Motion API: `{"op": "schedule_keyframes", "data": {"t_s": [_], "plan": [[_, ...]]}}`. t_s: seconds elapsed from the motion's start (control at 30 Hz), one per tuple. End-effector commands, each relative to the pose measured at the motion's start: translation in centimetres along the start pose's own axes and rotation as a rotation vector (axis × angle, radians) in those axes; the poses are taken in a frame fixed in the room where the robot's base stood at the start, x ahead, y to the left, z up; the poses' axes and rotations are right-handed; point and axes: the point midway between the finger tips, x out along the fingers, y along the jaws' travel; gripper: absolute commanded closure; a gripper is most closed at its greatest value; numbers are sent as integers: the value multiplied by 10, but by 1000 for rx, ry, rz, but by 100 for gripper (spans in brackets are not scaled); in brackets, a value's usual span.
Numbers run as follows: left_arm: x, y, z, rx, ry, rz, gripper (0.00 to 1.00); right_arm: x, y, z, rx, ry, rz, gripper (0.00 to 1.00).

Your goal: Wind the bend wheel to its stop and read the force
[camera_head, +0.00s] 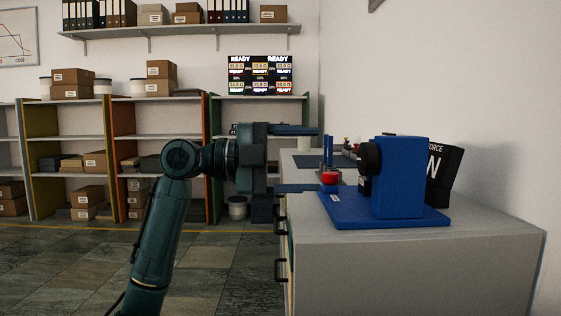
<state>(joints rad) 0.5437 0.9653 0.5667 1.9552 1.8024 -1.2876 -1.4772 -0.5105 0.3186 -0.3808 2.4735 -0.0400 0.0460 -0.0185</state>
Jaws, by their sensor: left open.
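A blue press (402,180) stands on a blue base plate on the grey bench. A dark round part (369,157), possibly the bend wheel, sits on its left face. A small red part (329,178) is on the left of the base plate, by thin blue uprights. A black force display (443,178) is tilted behind the press; only "ORCE" and a large "N" show, and no number is readable. My left gripper (317,159) is open, its two blue fingers pointing right, one above the other, left of the dark round part. Nothing is visibly held. My right gripper is not in view.
The grey bench (420,265) has drawers with dark handles on its left side. A white wall is close on the right. Shelves with boxes (88,195) stand at the back, under a lit screen (260,75). The tiled floor on the left is clear.

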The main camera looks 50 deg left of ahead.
Motion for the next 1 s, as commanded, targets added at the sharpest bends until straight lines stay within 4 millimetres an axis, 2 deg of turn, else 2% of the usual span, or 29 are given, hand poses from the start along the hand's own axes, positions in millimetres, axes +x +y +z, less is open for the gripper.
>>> {"op": "schedule_keyframes", "data": {"t_s": [0.1,0.3,1.0], "plan": [[-19,0,0,-1,0,-1,28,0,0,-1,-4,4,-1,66],[-36,0,0,-1,1,1,28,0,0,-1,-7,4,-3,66],[-38,0,0,-1,1,0,28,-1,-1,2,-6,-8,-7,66]]}}
